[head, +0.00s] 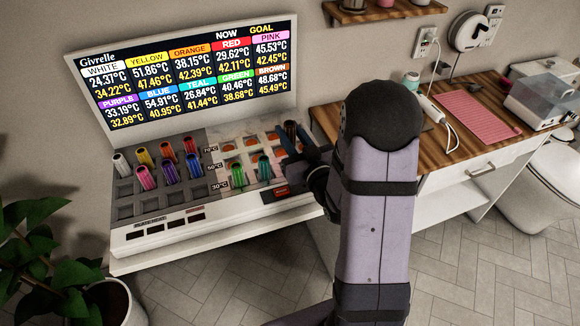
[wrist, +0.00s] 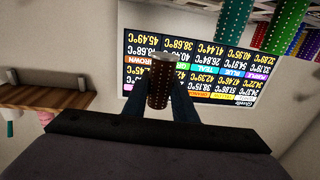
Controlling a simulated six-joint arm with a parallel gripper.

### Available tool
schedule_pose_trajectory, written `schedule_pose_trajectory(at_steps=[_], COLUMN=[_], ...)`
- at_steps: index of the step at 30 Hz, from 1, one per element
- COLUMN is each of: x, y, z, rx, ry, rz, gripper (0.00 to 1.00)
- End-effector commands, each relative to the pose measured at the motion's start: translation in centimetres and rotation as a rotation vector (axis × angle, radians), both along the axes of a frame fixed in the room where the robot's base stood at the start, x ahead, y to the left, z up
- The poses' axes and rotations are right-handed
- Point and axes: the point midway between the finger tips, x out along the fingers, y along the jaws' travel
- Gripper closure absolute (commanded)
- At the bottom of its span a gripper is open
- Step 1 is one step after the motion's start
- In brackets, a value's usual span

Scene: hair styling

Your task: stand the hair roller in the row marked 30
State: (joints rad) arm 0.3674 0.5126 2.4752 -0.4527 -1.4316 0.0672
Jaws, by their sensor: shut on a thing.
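My gripper (head: 297,146) is shut on a dark brown hair roller (head: 291,131), held upright over the right end of the roller station (head: 160,239). In the wrist view the brown roller (wrist: 158,88) sits between the two fingers (wrist: 160,104). The heating side has rows marked 70, 50 and 30, with the 30 mark (head: 212,185) nearest the front. A green roller (head: 238,175) and a teal roller (head: 264,167) stand on this side, seemingly in the 30 row. My gripper and arm hide the right end of the rows, so I cannot tell whether the roller's bottom touches a slot.
White (head: 121,163), yellow (head: 144,158), orange (head: 167,152) and other rollers stand in the left rack. A screen (head: 185,72) with temperatures rises behind. A wooden counter (head: 440,140) with a pink mat (head: 475,117) lies to the right.

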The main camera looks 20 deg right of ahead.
Motion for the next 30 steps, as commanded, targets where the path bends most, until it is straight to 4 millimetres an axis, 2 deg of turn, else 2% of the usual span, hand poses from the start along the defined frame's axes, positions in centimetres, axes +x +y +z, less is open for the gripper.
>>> schedule_pose_trajectory(at_steps=[12,23,30], x=[0.0,0.0,0.0], y=[0.0,-0.1,0.0], z=[-4.8,-5.7,-8.0], rx=[0.001,-0.001,0.002], ry=[0.002,-0.001,0.003], rz=[-0.002,-0.002,-0.002], gripper=[0.98,0.98,0.98])
